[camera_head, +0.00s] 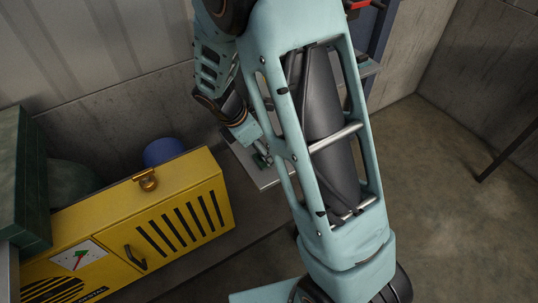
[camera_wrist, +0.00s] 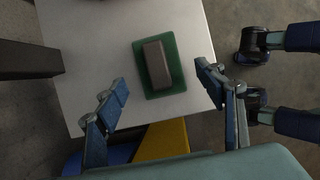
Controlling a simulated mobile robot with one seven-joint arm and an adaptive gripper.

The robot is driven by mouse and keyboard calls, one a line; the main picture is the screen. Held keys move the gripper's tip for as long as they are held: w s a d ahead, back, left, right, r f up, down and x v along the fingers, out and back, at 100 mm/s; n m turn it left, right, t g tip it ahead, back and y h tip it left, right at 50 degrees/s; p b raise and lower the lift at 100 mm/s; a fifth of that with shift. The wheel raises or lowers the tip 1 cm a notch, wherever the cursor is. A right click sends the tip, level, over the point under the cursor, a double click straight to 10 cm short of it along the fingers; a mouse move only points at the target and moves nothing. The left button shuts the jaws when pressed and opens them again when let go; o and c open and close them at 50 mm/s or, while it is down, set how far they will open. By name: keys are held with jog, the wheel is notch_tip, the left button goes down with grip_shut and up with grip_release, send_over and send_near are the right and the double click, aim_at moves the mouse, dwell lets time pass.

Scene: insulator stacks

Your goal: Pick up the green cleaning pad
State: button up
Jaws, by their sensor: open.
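The green cleaning pad (camera_wrist: 176,68) lies on a light grey tabletop (camera_wrist: 100,32) in the wrist view, with a dark grey-brown block on its top. My gripper (camera_wrist: 160,76) is open, with one blue finger to the left of the pad and the other to its right. Neither finger appears to touch it, and the height above it is hard to judge. In the head view my arm hides much of the table (camera_head: 268,182), and the pad cannot be made out clearly beside my gripper.
A yellow cabinet (camera_head: 185,210) with a vented door stands left of the table in the head view. A blue round object (camera_head: 163,151) is behind it. Dark green blocks (camera_head: 32,180) are stacked at far left. Open floor (camera_head: 450,190) lies to the right.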

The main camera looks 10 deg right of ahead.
jog(key=shift+x, duration=0.85)
jog(key=shift+c, duration=0.5)
jog(key=c, duration=1.1)
jog(key=shift+r, duration=0.15)
jog(key=shift+c, duration=0.2)
